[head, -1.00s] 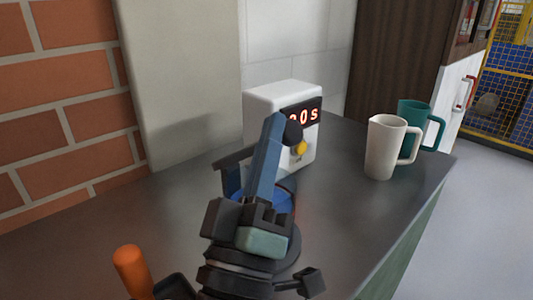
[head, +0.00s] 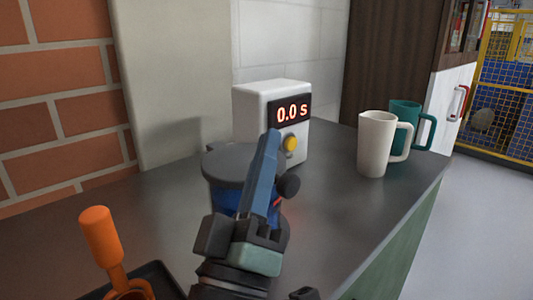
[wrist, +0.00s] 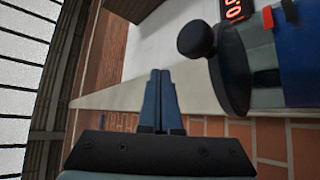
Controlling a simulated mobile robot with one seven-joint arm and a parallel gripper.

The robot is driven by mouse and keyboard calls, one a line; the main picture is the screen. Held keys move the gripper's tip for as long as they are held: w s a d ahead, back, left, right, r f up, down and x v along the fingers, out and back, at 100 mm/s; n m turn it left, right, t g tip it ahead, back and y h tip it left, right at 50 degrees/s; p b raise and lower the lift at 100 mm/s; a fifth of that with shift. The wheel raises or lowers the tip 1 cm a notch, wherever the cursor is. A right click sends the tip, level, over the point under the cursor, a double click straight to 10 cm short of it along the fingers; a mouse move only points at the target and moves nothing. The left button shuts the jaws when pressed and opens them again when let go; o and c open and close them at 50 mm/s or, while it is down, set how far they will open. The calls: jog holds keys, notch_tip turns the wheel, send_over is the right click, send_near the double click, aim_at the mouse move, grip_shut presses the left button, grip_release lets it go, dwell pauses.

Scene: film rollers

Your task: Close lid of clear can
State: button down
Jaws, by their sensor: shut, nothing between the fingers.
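The can stands on the dark counter with its blue part (head: 227,201) showing under the dark round lid (head: 238,160). The lid lies over the can's mouth and looks about level; whether it is fully seated I cannot tell. Its black knob (head: 288,187) shows right of my fingers. In the wrist view the lid (wrist: 232,70), knob (wrist: 196,38) and blue part (wrist: 300,60) are at the upper right, turned sideways. My gripper (head: 272,135) is shut and empty, in front of the can in the head view and hiding part of it. Its blue fingers (wrist: 160,75) also show in the wrist view.
A white box with a 0.0 s display (head: 272,125) and yellow button stands behind the can. A white mug (head: 374,145) and a green mug (head: 404,110) stand right. An orange-handled tool (head: 102,235) is at the front left.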

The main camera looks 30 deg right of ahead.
dwell(0.3)
jog(key=b+v, duration=0.5)
jog(key=v, duration=0.7)
jog(key=w+a+r+m+t+y+p, duration=0.1)
jog(key=w+a+r+t+y+p, duration=0.2)
jog(key=r+y, duration=0.7)
jog(key=a+r+m+t+y+p, duration=0.1)
jog(key=a+r+t+y+p, duration=0.35)
jog(key=r, duration=0.85)
notch_tip(320, 180, up, 39)
jog(key=a+t+y+p, duration=0.1)
jog(key=y+p, duration=0.1)
jog(key=p, duration=3.4)
jog(key=shift+a+n, duration=0.3)
jog(key=shift+n, duration=0.1)
jog(key=shift+f, duration=0.15)
